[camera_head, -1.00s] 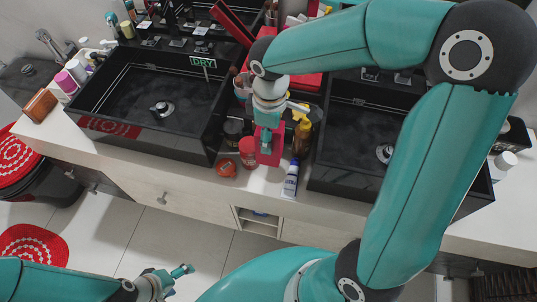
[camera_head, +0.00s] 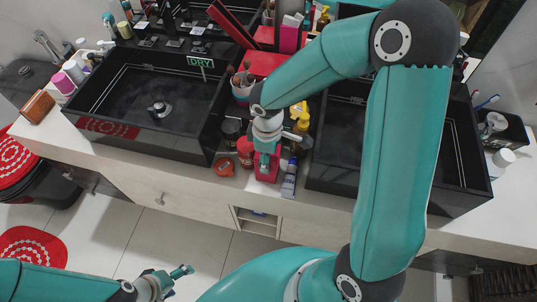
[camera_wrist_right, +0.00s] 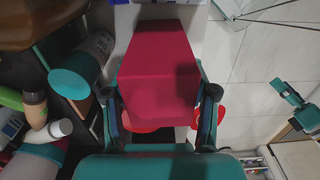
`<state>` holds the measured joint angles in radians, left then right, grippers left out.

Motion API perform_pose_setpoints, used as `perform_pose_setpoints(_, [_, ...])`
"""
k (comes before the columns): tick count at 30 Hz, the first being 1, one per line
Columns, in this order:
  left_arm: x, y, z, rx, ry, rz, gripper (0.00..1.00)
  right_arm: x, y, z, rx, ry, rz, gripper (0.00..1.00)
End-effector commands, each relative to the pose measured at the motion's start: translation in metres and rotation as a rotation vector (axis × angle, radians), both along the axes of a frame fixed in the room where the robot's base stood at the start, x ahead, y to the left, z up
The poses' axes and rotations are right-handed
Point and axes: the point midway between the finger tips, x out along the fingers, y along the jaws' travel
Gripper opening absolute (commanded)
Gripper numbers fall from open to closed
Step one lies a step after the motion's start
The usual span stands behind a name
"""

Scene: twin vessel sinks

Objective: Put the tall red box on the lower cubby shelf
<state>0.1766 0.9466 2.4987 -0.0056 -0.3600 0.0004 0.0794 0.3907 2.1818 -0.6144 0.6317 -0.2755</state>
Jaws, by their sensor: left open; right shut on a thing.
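The tall red box (camera_head: 267,174) is in my right gripper (camera_head: 266,158), near the counter's front edge between the two sinks. In the right wrist view the red box (camera_wrist_right: 158,75) fills the middle, with the right gripper's fingers (camera_wrist_right: 165,112) closed on its two sides. Whether it touches the counter I cannot tell. The cubby (camera_head: 257,222), with a lower and an upper opening, is in the cabinet front below the counter. My left gripper (camera_head: 172,283) is open and empty, low over the floor in front of the cabinet.
A red jar (camera_head: 245,150), an orange lid (camera_head: 223,167), a pump bottle (camera_head: 300,125) and a blue-white tube (camera_head: 289,182) crowd around the right gripper. Black sinks (camera_head: 140,105) flank them. The floor (camera_head: 90,225) before the cubby is clear.

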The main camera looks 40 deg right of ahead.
Motion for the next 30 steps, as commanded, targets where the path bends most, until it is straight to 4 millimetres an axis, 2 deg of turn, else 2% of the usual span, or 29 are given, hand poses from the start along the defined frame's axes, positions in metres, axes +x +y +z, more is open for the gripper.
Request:
perform_pose_setpoints(3, [0.0, 0.0, -0.004, 0.0, 0.0, 0.0, 0.77, 0.0, 0.0, -0.004, 0.0, 0.0, 0.0, 0.21])
perform_pose_setpoints(4, [0.0, 0.0, -0.002, 0.0, 0.0, 0.0, 0.77, 0.0, 0.0, -0.002, 0.0, 0.0, 0.0, 0.62])
perform_pose_setpoints(8, [0.0, 0.0, -0.002, 0.0, 0.0, 0.0, 0.77, 0.0, 0.0, -0.002, 0.0, 0.0, 0.0, 0.83])
perform_pose_setpoints(21, [0.0, 0.0, 0.001, 0.0, 0.0, 0.0, 0.77, 0.001, 0.0, 0.005, -0.001, -0.002, -0.001, 0.83])
perform_pose_setpoints(26, [0.0, 0.0, 0.003, 0.0, 0.0, 0.0, 0.77, 0.001, -0.001, 0.027, -0.001, -0.006, -0.001, 0.83])
perform_pose_setpoints(30, [0.0, 0.0, 0.004, 0.0, 0.0, 0.0, 0.77, 0.001, -0.001, 0.056, -0.001, -0.008, -0.001, 0.83])
